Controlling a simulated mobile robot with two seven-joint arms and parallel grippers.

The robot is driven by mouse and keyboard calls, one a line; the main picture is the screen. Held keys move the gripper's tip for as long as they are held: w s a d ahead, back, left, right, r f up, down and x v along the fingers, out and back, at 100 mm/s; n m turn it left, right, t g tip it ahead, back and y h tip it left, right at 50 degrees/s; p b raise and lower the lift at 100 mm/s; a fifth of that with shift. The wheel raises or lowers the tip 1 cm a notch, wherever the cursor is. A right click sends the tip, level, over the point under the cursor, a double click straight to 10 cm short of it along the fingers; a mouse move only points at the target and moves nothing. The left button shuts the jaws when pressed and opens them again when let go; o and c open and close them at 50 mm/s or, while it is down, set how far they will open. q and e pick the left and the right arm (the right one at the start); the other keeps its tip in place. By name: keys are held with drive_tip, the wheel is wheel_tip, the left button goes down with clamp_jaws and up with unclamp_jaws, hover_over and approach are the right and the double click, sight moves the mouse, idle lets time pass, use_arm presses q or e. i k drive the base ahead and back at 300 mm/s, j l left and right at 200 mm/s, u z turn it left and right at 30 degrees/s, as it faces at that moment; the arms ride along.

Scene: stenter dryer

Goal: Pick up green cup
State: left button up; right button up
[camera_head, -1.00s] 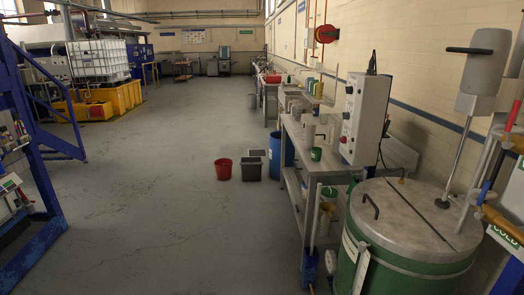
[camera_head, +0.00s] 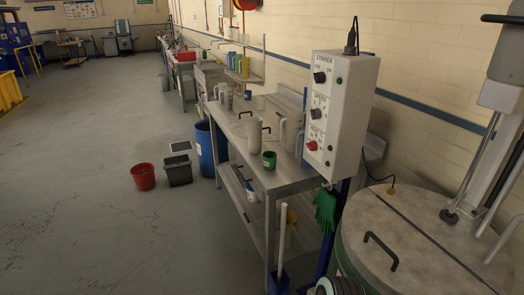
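A small green cup (camera_head: 269,160) stands upright on the near part of the grey metal bench (camera_head: 283,181), close to its front edge. It has a pale patch on its side. A pale cylindrical container (camera_head: 254,135) stands just behind and left of it. Neither of my grippers is in view, and nothing is touching the cup.
A white control box (camera_head: 340,110) rises to the right of the cup. A round lidded vat (camera_head: 420,225) fills the lower right. Green gloves (camera_head: 326,208) hang below the box. A red bucket (camera_head: 143,177), grey bin (camera_head: 177,170) and blue barrel (camera_head: 206,150) stand on the floor.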

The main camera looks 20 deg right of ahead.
sight(270, 161)
drive_tip(key=i+j+z, duration=0.1)
drive_tip(key=i+z, duration=0.25)
drive_tip(key=i+j+z, duration=0.2)
drive_tip(key=i+z, duration=0.15)
drive_tip(key=i+j+z, duration=0.35)
drive_tip(key=i+l, duration=0.05)
